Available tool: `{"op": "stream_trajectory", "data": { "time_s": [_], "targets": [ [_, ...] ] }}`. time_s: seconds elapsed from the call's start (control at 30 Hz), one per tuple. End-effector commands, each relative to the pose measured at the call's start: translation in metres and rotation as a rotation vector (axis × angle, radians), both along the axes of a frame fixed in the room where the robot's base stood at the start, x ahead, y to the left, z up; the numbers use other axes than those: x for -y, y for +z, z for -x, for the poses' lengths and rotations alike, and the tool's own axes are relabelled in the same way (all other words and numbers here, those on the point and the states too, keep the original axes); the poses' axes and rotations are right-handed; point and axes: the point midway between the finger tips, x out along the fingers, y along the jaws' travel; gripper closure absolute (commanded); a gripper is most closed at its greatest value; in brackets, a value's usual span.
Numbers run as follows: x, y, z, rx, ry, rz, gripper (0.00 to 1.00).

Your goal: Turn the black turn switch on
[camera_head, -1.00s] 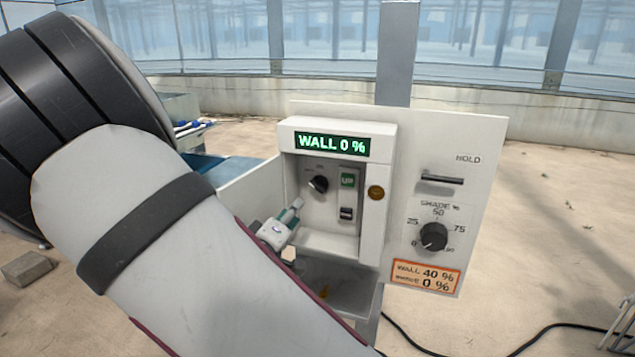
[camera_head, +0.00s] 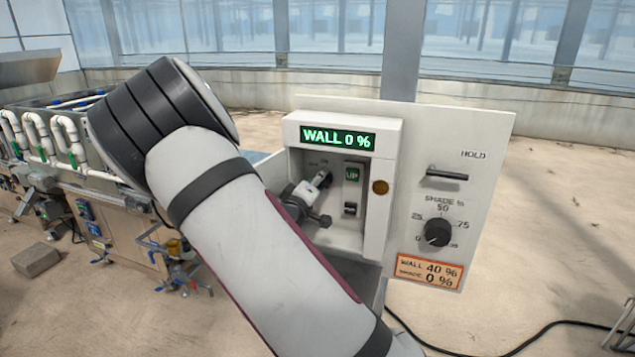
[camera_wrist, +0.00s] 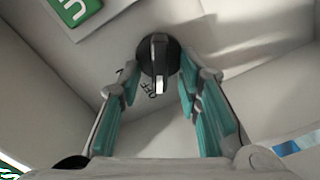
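The black turn switch (camera_wrist: 159,58) is a round knob with a raised bar on the back wall of the recessed box. In the wrist view the bar points down toward the printed OFF mark (camera_wrist: 152,88). My gripper (camera_wrist: 157,72) is open, its two teal-padded fingers on either side of the knob at its near edge. I cannot tell whether either finger touches it. In the head view my gripper (camera_head: 322,184) reaches into the box and hides most of the switch. The green display (camera_head: 338,138) above reads WALL 0 %.
The box walls stand close around my gripper. The outer panel (camera_head: 490,140) carries a HOLD lever (camera_head: 447,176), a SHADE dial (camera_head: 438,232) and an orange label (camera_head: 429,271) reading WALL 40 %, SHADE 0 %.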

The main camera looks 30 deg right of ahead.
Motion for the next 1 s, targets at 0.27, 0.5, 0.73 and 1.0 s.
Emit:
{"op": "stream_trajectory", "data": {
  "time_s": [0.27,0.5,0.73,1.0],
  "targets": [
    [0.0009,-0.0002,-0.0007,-0.001,0.0,0.001,0.68],
    [0.0007,-0.0002,-0.0007,-0.001,0.0,0.001,1.0],
    [0.0007,-0.0001,-0.0006,0.008,0.0,-0.007,1.0],
    [0.001,0.0012,0.0,0.093,0.0,-0.074,1.0]
  ]
}}
